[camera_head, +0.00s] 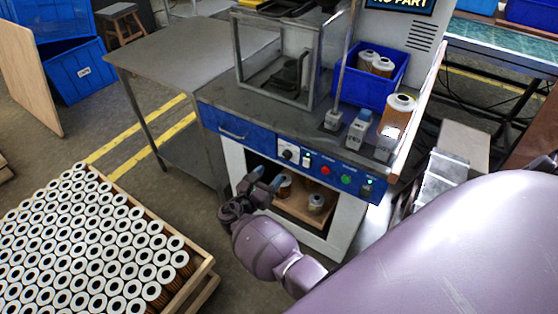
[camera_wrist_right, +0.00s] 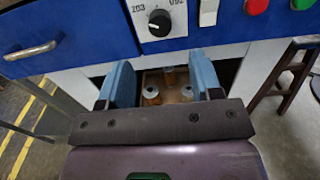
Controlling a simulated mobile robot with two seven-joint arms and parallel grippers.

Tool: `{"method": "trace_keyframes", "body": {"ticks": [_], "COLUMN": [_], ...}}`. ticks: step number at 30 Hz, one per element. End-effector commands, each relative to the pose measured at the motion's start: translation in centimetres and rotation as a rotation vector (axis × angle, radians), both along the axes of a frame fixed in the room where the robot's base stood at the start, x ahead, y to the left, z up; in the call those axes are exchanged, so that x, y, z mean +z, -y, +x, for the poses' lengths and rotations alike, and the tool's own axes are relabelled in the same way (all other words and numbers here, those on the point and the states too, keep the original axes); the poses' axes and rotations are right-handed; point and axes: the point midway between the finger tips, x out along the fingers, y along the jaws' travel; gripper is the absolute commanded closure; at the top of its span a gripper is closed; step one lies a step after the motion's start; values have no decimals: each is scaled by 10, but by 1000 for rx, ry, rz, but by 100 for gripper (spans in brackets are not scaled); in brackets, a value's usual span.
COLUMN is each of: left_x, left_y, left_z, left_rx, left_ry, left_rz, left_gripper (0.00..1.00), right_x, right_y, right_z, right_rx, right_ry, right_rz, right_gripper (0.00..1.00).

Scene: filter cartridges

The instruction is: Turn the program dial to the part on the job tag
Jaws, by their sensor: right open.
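The program dial (camera_head: 288,154) is a black knob on a white plate, on the blue front panel of the test bench. In the right wrist view the dial (camera_wrist_right: 159,22) is above and beyond my fingers, with small lettering on both sides of the plate. My right gripper (camera_head: 267,177) is open and empty, just below and left of the dial, apart from it. In the wrist view its two blue fingers (camera_wrist_right: 163,78) are wide apart. A pale label, possibly the job tag, shows by the cartridge (camera_head: 399,104) at the bench's right; its text is unreadable. My left gripper is out of view.
Beside the dial are a white switch (camera_head: 306,159), a red button (camera_head: 325,170) and a green button (camera_head: 346,179). Cartridges stand in the open bay below (camera_head: 316,201) and in a blue bin (camera_head: 345,88). A screen (camera_head: 402,3) reads "NO PART". A drawer handle (camera_wrist_right: 32,50) is left.

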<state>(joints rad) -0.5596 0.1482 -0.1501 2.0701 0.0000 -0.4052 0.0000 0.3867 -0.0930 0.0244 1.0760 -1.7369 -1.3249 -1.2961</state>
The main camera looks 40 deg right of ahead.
Motion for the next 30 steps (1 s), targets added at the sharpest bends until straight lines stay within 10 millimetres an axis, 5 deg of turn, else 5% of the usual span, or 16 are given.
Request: {"method": "trace_keyframes", "body": {"ticks": [15, 27, 30], "left_x": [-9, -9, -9], "left_y": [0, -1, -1], "left_z": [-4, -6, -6], "left_rx": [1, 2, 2], "left_ry": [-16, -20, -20], "left_rz": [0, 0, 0], "left_gripper": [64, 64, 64], "right_x": [-1, -1, -1], "right_y": [71, 77, 77], "right_z": [29, 32, 31], "right_rx": [1, 1, 1], "right_ry": [1, 1, 1], "right_rz": [2, 3, 3], "right_gripper": [41, 41, 53]}}
